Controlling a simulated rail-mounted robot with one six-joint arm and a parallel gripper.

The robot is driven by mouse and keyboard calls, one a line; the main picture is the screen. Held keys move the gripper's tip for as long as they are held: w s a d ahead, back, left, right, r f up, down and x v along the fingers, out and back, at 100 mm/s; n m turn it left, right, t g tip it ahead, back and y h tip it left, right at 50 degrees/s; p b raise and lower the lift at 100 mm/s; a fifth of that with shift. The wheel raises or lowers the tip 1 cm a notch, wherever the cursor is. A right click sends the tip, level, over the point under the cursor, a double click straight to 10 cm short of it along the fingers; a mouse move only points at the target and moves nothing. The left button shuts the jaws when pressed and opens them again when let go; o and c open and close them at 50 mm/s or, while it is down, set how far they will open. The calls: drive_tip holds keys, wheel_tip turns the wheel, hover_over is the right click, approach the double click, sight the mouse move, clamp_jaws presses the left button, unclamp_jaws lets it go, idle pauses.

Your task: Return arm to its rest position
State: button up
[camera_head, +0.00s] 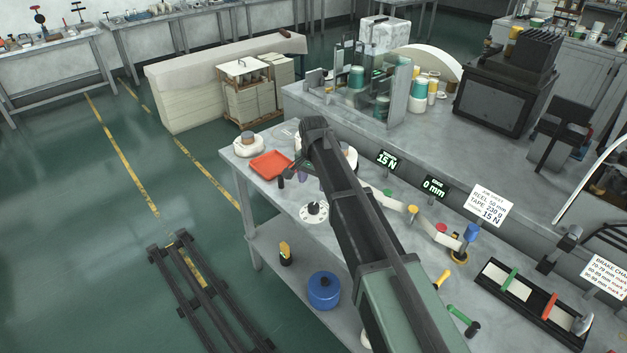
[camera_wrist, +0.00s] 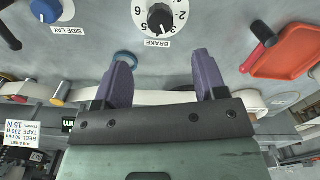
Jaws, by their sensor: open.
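My gripper shows in the wrist view (camera_wrist: 162,60) as two purple fingers spread wide apart, with nothing held between them. It is over the grey bench (camera_head: 280,192). The brake dial (camera_wrist: 160,17), white with a black knob, lies beyond the fingertips; it also shows in the head view (camera_head: 314,210). My arm reaches out over the bench in the head view and hides most of the gripper.
An orange tray (camera_head: 270,165) lies at the bench's far left. A white tape (camera_wrist: 160,98) runs past behind the fingers. A blue knob (camera_wrist: 46,10) is at the upper left of the wrist view. A blue pot (camera_head: 323,290) stands on the lower shelf. Floor at left is open.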

drive_tip(key=shift+r, duration=0.2)
idle(0.3)
drive_tip(key=s+d+n, duration=0.3)
drive_tip(key=s+d, duration=0.5)
drive_tip(key=s, duration=0.6)
drive_tip(key=s+d+n, duration=0.3)
drive_tip(key=s+d, duration=0.5)
drive_tip(key=s, duration=0.5)
drive_tip(key=shift+s+d, duration=0.25)
drive_tip(key=shift+s, duration=0.15)
idle(0.6)
